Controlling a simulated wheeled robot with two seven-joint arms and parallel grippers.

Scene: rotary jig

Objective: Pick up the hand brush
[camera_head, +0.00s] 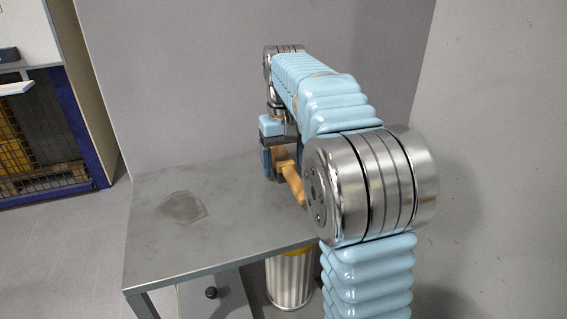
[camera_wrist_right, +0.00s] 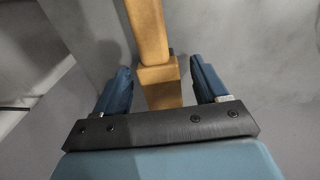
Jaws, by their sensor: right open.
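The hand brush (camera_head: 289,180) has a plain wooden handle and is at the right part of the grey table, partly hidden by my right arm. My right gripper (camera_head: 275,163) is at its far end, pointing down. In the right wrist view the wooden brush (camera_wrist_right: 150,40) runs up the picture between the two blue fingers of the right gripper (camera_wrist_right: 160,78). The fingers are open, with a gap visible on each side of the wood. The bristles cannot be made out. My left gripper is not in view.
The table (camera_head: 235,235) stands near grey walls at the back and right. A dark, flat, see-through patch (camera_head: 183,207) lies on its left part; the rest there is bare. A ribbed metal cylinder (camera_head: 290,280) stands below the front edge. A blue-framed mesh cabinet (camera_head: 45,150) is at far left.

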